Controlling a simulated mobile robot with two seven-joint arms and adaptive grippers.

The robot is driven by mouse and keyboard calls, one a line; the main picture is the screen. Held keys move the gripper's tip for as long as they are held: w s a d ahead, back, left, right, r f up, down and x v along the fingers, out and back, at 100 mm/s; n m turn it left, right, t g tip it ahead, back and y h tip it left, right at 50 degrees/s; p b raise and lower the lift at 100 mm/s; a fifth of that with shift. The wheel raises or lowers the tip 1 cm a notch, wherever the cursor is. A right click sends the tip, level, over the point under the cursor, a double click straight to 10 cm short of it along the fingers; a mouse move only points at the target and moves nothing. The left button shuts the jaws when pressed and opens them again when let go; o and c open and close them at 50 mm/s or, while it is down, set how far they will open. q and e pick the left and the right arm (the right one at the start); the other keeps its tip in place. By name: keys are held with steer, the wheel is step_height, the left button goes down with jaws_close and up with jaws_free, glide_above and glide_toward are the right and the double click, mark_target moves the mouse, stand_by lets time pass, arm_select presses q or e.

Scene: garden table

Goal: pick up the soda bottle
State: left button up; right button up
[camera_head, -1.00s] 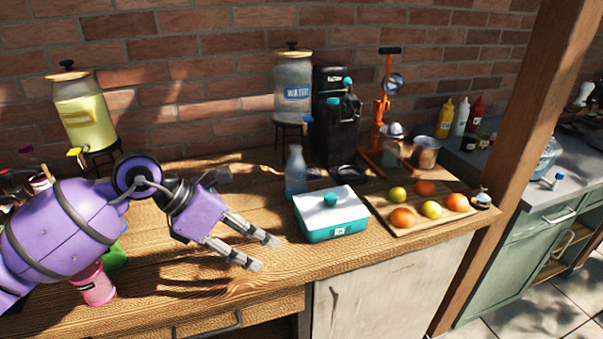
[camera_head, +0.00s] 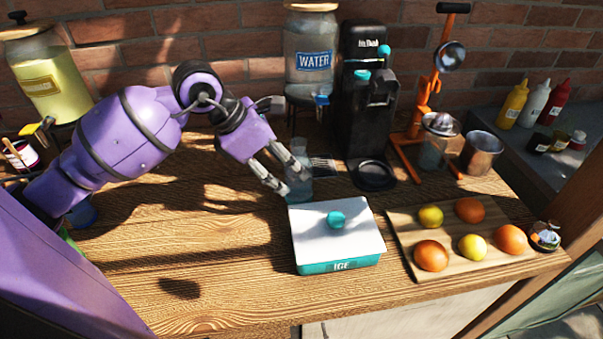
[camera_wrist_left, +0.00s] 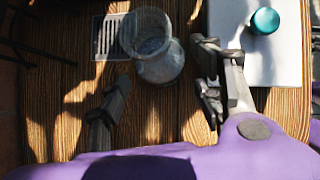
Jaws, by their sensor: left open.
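The soda bottle (camera_head: 299,187) is a clear, bluish bottle standing upright on the wooden table, just behind the ice box, partly hidden by my left gripper (camera_head: 291,181). The left gripper reaches in from the left, its fingers open and pointing down toward the bottle. In the left wrist view, the bottle (camera_wrist_left: 157,62) is seen from above, near the fingertips and between the directions of the two fingers. I cannot tell whether the fingers touch it. My right gripper is not in view.
The white and teal ice box (camera_head: 363,240) stands close in front of the bottle. A black soda machine (camera_head: 362,100) and the water dispenser (camera_head: 312,50) stand behind. A board (camera_head: 408,225) with fruit lies to the right. The table's front left is clear.

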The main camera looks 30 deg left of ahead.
arm_select(q)
steer(key=x, duration=0.4)
steer(key=shift+w+d+f+p, duration=0.2)
steer(key=shift+d+p, duration=0.1)
steer(key=shift+p, duration=0.1)
steer(key=shift+w+d+f, duration=0.15)
steer(key=shift+w+f, duration=0.05)
steer(key=shift+f, duration=0.3)
steer(key=c, duration=1.4)
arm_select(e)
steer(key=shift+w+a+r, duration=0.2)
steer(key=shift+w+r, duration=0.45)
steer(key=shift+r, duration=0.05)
